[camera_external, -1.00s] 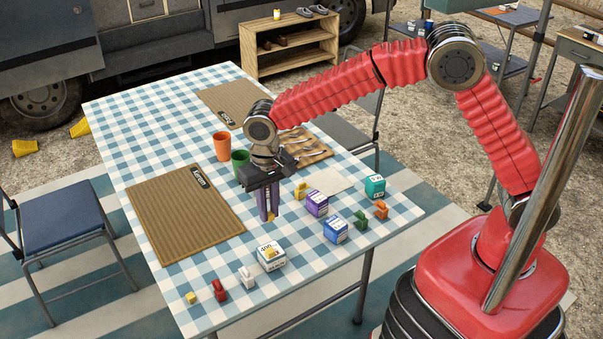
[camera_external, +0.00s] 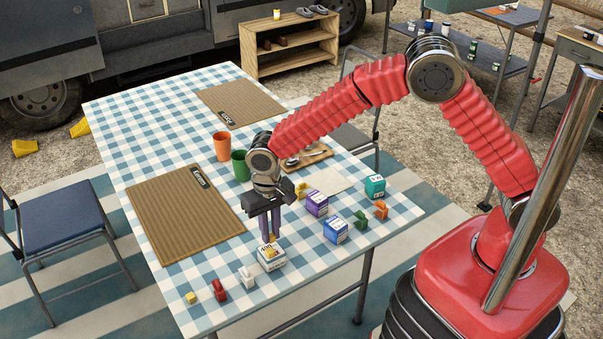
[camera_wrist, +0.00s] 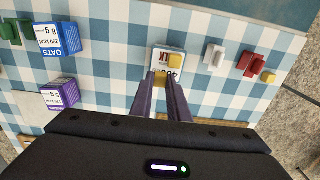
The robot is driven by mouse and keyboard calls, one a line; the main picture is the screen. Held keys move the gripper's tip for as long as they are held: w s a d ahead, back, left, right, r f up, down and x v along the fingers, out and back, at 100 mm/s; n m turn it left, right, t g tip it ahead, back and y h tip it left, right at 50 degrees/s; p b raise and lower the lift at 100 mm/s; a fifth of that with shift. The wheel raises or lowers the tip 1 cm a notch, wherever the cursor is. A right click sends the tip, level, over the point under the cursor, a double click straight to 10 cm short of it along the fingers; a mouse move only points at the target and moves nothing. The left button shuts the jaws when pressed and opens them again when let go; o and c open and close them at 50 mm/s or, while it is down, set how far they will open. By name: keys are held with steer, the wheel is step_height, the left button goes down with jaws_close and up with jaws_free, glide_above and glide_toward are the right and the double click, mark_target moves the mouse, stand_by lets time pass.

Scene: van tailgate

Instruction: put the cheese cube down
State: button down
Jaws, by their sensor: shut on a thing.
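My gripper (camera_external: 269,238) points down just above the white box marked 400 (camera_external: 271,261), its purple fingers closed on a small yellow cheese cube (camera_external: 271,239). Only a sliver of that cube shows between the fingertips. Another yellow cube (camera_external: 270,252) is on top of the box, close to the fingertips. In the wrist view the gripper (camera_wrist: 164,74) reaches over the near edge of the box (camera_wrist: 159,56), with the yellow cube on its top (camera_wrist: 175,62) just beyond and right of the fingers. I cannot tell whether the held cube touches the box.
A third yellow cube (camera_external: 191,298) lies near the table's front corner, beside red (camera_external: 219,290) and white (camera_external: 246,278) pieces. Blue (camera_external: 335,231) and purple (camera_external: 316,204) boxes stand to the right. A brown mat (camera_external: 185,215) lies to the left. Checked cloth is clear between mat and box.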

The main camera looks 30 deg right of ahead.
mark_target(271, 235)
steer(key=shift+f, duration=0.9)
steer(key=shift+f, duration=0.1)
steer(key=c, duration=1.7)
jaws_free()
steer(key=shift+r, duration=6.15)
steer(key=shift+d, duration=0.1)
